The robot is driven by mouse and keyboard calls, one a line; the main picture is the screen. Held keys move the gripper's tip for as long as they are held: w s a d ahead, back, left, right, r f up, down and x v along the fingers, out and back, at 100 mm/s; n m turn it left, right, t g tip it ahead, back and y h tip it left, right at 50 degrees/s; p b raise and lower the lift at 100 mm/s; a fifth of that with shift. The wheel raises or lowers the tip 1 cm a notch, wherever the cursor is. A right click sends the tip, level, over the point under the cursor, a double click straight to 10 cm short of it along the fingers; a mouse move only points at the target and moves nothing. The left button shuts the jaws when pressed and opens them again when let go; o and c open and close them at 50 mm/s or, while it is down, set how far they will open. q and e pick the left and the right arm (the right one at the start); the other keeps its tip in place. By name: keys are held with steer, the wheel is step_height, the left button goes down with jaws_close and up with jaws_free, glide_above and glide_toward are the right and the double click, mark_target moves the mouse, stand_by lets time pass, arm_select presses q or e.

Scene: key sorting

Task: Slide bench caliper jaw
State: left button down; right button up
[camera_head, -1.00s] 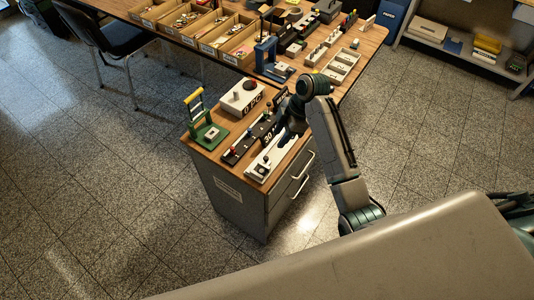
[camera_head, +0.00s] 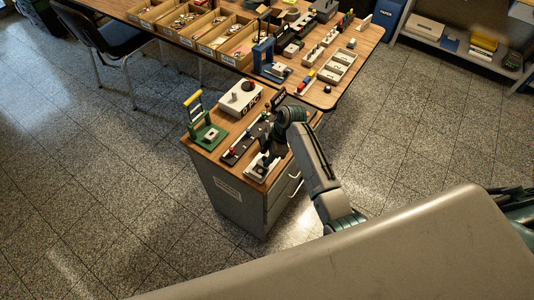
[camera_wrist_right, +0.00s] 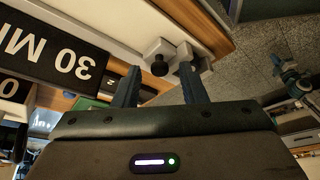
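The bench caliper shows as a white base (camera_head: 253,174) at the front right edge of the cabinet top. In the right wrist view, two grey jaw blocks stand on its pale bar, one with a black knob (camera_wrist_right: 159,66) and the other a grey jaw (camera_wrist_right: 191,55) to the right. My right gripper (camera_wrist_right: 160,78) is open, with its two dark fingers spread; the knob appears between the fingertips, and the right finger overlaps the right jaw in the picture. Contact cannot be told. In the head view, my right gripper (camera_head: 264,160) covers much of the caliper. My left gripper is not in view.
A black "30 MIN" sign (camera_wrist_right: 55,55) stands close on the left in the wrist view. A dark rail (camera_head: 240,146), a white box (camera_head: 240,98) and a green stand (camera_head: 206,134) share the cabinet top. Sorting trays (camera_head: 210,30) fill the bench behind.

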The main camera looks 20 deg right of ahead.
jaws_close()
steer(key=shift+w+d+b, duration=0.35)
steer(key=shift+w+d, duration=0.9)
steer(key=shift+d, duration=0.3)
steer(key=shift+o, duration=0.5)
jaws_free()
steer(key=shift+a, duration=0.1)
steer(key=shift+d+r, duration=0.2)
steer(key=shift+r, duration=0.05)
steer(key=b+v, duration=0.2)
steer(key=v, duration=0.8)
steer(key=shift+r+b, duration=0.15)
steer(key=shift+b, duration=0.15)
